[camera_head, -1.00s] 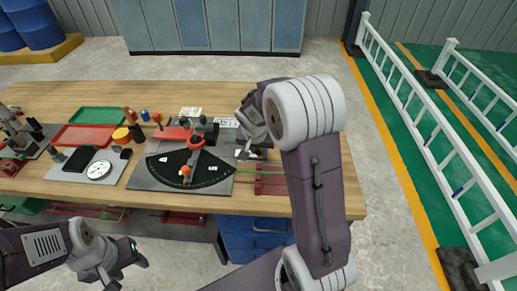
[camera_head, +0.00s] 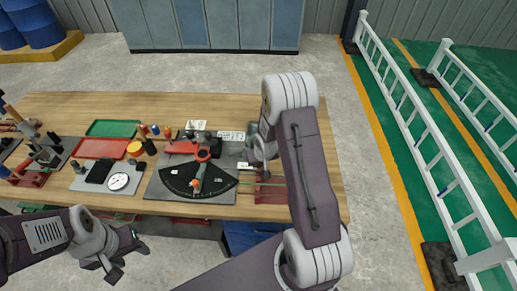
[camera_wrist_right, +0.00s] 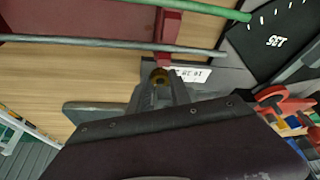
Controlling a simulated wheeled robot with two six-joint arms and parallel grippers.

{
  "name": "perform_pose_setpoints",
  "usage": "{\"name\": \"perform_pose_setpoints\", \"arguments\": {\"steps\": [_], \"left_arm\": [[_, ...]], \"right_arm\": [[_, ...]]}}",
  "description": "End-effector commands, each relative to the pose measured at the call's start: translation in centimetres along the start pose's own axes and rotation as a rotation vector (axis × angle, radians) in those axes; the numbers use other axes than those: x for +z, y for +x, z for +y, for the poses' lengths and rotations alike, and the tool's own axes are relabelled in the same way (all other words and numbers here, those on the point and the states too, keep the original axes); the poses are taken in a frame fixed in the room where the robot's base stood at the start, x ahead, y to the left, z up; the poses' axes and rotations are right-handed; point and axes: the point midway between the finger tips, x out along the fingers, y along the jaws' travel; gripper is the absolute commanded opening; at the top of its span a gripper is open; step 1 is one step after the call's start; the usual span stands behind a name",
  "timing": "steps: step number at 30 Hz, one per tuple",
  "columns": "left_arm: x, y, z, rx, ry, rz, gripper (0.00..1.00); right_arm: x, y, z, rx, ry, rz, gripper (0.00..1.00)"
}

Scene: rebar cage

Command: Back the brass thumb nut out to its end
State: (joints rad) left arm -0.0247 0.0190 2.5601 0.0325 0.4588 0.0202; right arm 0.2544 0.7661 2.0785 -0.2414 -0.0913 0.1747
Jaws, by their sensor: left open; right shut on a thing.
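The brass thumb nut (camera_wrist_right: 160,76) shows in the right wrist view as a small gold-brown round part between my right gripper's fingertips (camera_wrist_right: 161,88). My right gripper is shut on it; the fingers hide part of it. In the head view my right gripper (camera_head: 260,158) is at the right side of the black dial fixture (camera_head: 218,190), and the nut cannot be made out there. My left gripper (camera_head: 112,266) is open and empty, in front of the bench's near edge.
A red stand with rods (camera_head: 268,190) is close beside my right gripper. A white label (camera_wrist_right: 190,75) is near the nut. The wooden bench (camera_head: 240,104) also holds a red tray (camera_head: 100,148), a green tray (camera_head: 112,128) and a round gauge (camera_head: 118,181). The bench's far strip is clear.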

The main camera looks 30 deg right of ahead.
Motion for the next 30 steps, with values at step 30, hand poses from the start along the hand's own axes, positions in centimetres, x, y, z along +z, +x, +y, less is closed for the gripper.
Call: {"name": "perform_pose_setpoints", "arguments": {"steps": [30], "left_arm": [[-1.4,-13.7,0.3,0.000,0.000,0.000,0.50]], "right_arm": [[-0.2,-0.3,0.4,-0.189,-0.449,0.011,0.00]]}}
